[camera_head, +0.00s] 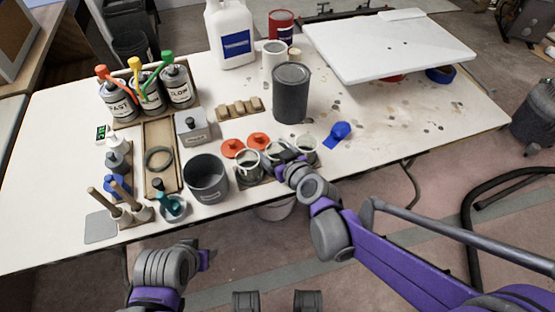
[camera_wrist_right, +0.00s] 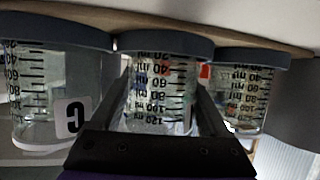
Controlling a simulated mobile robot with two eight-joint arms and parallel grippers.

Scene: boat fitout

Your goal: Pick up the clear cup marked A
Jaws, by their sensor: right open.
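Three clear cups with black measuring marks stand in a row near the table's front edge: left cup (camera_head: 248,166), middle cup (camera_head: 274,149) and right cup (camera_head: 306,150). In the upside-down right wrist view, the left-hand cup (camera_wrist_right: 40,85) carries a tag that looks like C. The middle cup (camera_wrist_right: 158,80) stands between the two fingers of my open right gripper (camera_wrist_right: 165,105); contact cannot be told. No letter shows on it or on the right-hand cup (camera_wrist_right: 245,90). No A is legible. My left gripper (camera_head: 205,259) is low in front of the table, its fingers unclear.
A dark grey pot (camera_head: 206,180) stands left of the cups. Orange lids (camera_head: 258,141) lie behind them, with a dark can (camera_head: 291,95) farther back. A blue item (camera_head: 340,131) lies to the right.

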